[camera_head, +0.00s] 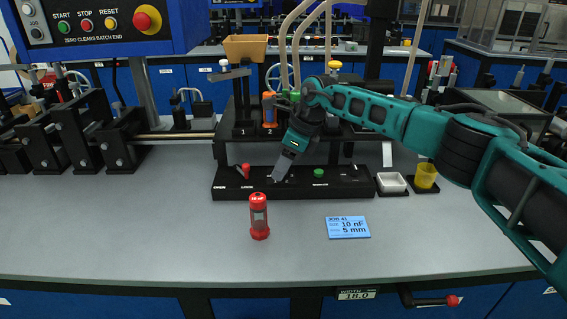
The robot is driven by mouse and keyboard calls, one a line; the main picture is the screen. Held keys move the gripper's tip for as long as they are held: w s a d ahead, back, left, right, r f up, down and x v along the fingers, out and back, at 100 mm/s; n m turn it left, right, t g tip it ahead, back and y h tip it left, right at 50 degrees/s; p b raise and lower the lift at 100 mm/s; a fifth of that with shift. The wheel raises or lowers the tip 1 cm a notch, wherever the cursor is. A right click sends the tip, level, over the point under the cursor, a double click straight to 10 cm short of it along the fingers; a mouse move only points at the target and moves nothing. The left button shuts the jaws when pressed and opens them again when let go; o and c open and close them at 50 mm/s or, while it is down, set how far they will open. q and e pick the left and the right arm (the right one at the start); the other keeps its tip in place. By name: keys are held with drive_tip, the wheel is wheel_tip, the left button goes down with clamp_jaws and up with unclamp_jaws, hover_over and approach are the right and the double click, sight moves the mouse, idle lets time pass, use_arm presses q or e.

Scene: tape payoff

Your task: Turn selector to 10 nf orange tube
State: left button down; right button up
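The orange tube (269,108) stands upright on the dark stand at the number 2. My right gripper (281,174) reaches down from the right, in front of that stand. Its grey fingertips are at the black panel strip (340,187), between a small red lever (246,170) and a green button (318,173). The fingers overlap in this view, so I cannot tell whether they are open or shut. I cannot make out the selector; the gripper covers that part of the strip. A blue card (348,227) reads JOB 41, 10 nF, 5 mm. My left gripper is out of view.
A red-capped clear cylinder (259,217) stands in front of the strip. A white tray (391,182) and a yellow cup (425,176) stand right of it. Black clamp fixtures (90,140) line the left. The front grey bench (130,225) is mostly clear.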

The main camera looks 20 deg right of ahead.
drive_tip(key=shift+o, duration=0.6)
drive_tip(key=shift+r, duration=0.1)
drive_tip(key=shift+d+r, duration=0.1)
drive_tip(key=shift+r, duration=0.2)
drive_tip(key=v, duration=1.2)
drive_tip(key=shift+s+p, duration=0.2)
drive_tip(key=shift+p, duration=0.1)
